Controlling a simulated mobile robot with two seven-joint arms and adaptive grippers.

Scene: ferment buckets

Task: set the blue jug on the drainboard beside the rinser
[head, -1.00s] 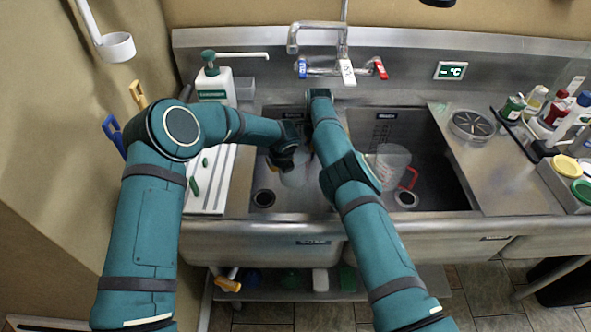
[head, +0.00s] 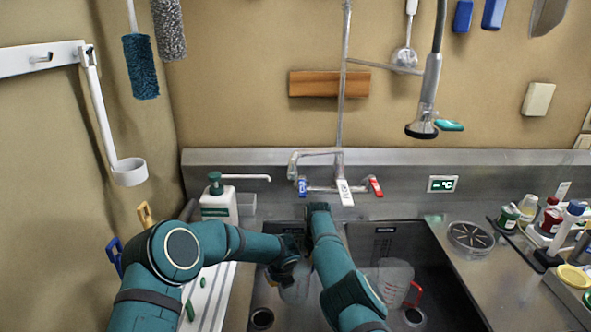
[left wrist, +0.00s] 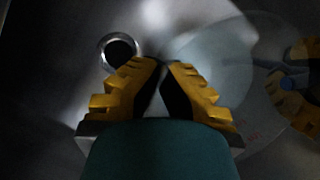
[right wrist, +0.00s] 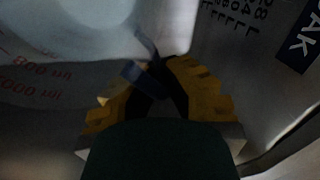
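The clear jug with the blue handle (head: 295,287) is in the left sink basin, partly hidden by my arms. Its translucent body (left wrist: 215,60) shows in the left wrist view. Its blue handle (right wrist: 140,75) is between the fingertips of my right gripper (right wrist: 158,75), which looks shut on it. My left gripper (left wrist: 161,65) is beside the jug wall with its fingertips close together. Whether it pinches the wall is unclear. The round rinser (head: 470,236) is set in the steel drainboard (head: 462,275) right of the basins.
A clear jug with a red handle (head: 393,284) stands in the right basin. Bottles (head: 528,207) and a tub with a yellow lid (head: 573,277) stand at far right. The faucet (head: 342,190) is behind the basins. A soap dispenser (head: 218,205) is back left. A spray head (head: 422,125) hangs above.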

